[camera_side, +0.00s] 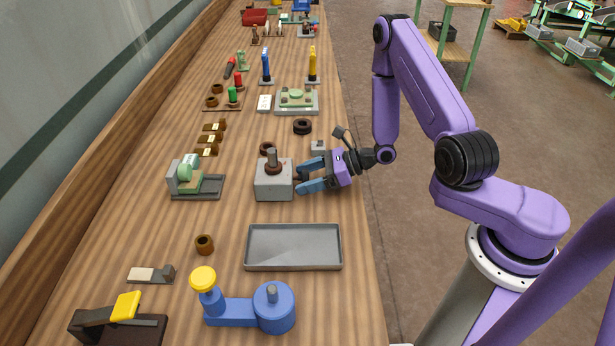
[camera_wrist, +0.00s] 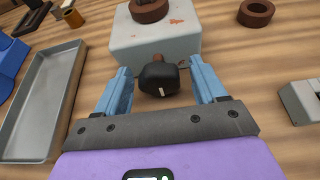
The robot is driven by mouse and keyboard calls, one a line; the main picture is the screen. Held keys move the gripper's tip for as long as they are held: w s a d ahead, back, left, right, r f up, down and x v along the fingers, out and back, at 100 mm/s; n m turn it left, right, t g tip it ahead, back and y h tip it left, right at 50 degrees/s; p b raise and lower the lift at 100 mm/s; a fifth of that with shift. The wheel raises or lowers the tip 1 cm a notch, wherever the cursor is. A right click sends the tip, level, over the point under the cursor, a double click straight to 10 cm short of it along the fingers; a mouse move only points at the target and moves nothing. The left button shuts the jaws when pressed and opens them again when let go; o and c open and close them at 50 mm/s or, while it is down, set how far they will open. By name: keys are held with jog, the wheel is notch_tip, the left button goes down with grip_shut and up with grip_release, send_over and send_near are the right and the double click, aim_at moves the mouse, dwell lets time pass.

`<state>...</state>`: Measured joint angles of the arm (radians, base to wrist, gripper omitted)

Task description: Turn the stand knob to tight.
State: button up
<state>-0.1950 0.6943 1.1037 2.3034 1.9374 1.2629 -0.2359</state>
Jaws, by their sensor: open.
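The stand is a light grey block (camera_side: 273,188) on the bench, with a post and a dark brown ring on top. Its top also shows in the wrist view (camera_wrist: 155,38), with small orange marks. A black knob (camera_wrist: 158,78) with a short white line sticks out of the stand's side facing my gripper, on a brown shaft. My gripper (camera_wrist: 158,70) is open, its blue fingers on either side of the knob with gaps visible. In the side view my gripper (camera_side: 304,179) is level beside the stand's right face; the knob is mostly hidden there between the fingers.
A grey tray (camera_side: 293,262) lies in front of the stand. A green-and-grey fixture (camera_side: 197,182) stands left. A blue fixture (camera_side: 237,312) is nearer the camera.

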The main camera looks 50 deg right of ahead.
jog(key=c, duration=1)
jog(key=shift+m+y, duration=0.3)
jog(key=shift+m, duration=0.2)
jog(key=shift+c, duration=0.2)
jog(key=o, duration=1)
jog(key=shift+o, duration=0.2)
jog(key=shift+d, duration=0.1)
jog(key=v, duration=1.7)
jog(key=shift+d+r, duration=0.15)
jog(key=shift+r, duration=0.2)
